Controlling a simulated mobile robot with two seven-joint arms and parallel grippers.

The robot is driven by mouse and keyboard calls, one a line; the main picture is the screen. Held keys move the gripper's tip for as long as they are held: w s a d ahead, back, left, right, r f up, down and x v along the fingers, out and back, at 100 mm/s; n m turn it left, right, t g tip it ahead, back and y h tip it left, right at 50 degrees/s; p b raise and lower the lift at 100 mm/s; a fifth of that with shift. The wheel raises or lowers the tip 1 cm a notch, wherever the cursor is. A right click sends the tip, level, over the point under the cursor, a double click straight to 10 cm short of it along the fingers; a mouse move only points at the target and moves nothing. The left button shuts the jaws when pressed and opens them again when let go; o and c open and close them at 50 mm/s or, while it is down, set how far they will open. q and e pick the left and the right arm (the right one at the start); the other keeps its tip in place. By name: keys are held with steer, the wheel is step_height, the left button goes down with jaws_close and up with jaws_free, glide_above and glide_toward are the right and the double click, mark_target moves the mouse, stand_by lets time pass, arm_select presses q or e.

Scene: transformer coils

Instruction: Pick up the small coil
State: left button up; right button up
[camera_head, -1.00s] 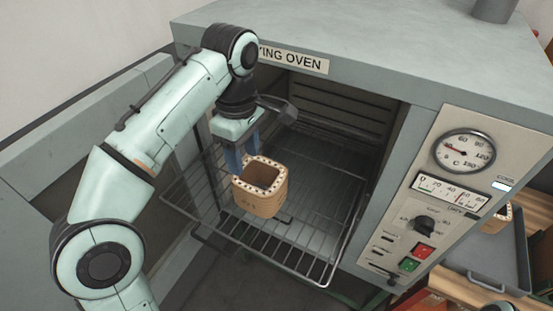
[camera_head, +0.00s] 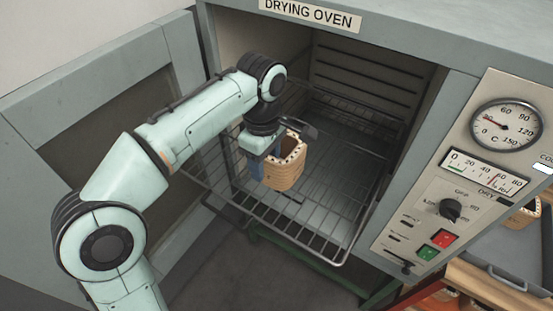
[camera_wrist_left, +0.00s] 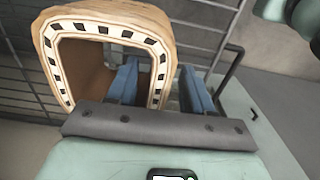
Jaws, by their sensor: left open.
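A tan coil (camera_head: 286,176), a hollow squared ring with dark slots around its rim, stands on the wire rack of the drying oven; it also shows in the left wrist view (camera_wrist_left: 110,17). My left gripper (camera_head: 264,164) is low at the coil's near left side. In the left wrist view my left gripper (camera_wrist_left: 160,85) is open, with one blue finger inside the coil's opening and the other outside, the coil wall between them. A gap shows beside the outer finger.
The wire rack (camera_head: 318,238) sticks out of the oven (camera_head: 460,110). The open oven door (camera_head: 110,105) stands at left. A second coil (camera_head: 524,214) is partly hidden behind the control panel at right, on a grey tray (camera_head: 512,262).

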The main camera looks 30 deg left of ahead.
arm_select(q)
steer(key=shift+f, duration=0.6)
jaws_close()
steer(key=shift+r, duration=0.2)
